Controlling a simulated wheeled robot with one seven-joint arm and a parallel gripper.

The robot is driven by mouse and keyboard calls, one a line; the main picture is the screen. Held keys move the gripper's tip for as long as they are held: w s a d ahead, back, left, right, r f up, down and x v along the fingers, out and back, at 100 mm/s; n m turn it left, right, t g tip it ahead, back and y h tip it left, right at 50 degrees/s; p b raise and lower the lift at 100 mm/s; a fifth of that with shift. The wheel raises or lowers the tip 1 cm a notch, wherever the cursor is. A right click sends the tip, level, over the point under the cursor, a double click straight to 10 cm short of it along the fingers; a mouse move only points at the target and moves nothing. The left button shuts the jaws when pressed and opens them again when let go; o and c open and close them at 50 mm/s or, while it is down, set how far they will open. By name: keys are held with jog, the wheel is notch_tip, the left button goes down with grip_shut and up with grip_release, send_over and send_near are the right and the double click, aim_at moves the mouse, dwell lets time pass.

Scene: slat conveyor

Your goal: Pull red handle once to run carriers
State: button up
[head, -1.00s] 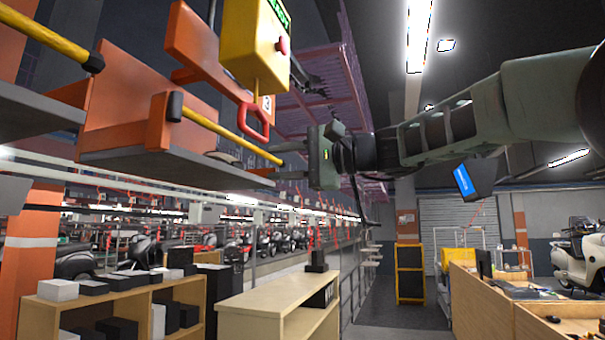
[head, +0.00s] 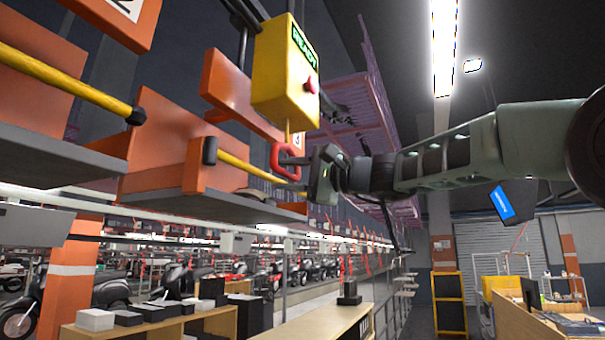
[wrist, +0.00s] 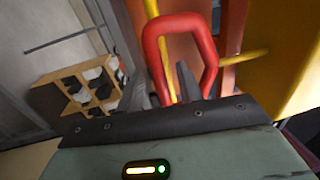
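The red loop handle (head: 287,158) hangs below a yellow control box (head: 285,78), whose green display reads READY. My gripper (head: 292,172) is at the handle, reaching in from the right. In the wrist view, the red handle (wrist: 154,58) fills the upper middle. My gripper (wrist: 162,90) has its fingers apart there. One finger shows inside the loop and the other just outside its left side, so that side lies between them. I see no clear grip on it.
Orange carriers (head: 160,145) with yellow bars (head: 245,168) hang at upper left, close to the handle. A purple mesh frame (head: 355,105) is behind. Shelves (head: 180,328) stand below, and a blue screen (head: 502,203) hangs at right.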

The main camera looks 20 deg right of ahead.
grip_shut()
notch_tip(320, 180, down, 6)
jog(key=f+b, duration=0.1)
jog(key=b, duration=0.7)
jog(key=shift+r+p, duration=2.5)
jog(key=shift+r, duration=1)
grip_release()
jog(key=b+v, duration=0.5)
jog(key=v, duration=0.4)
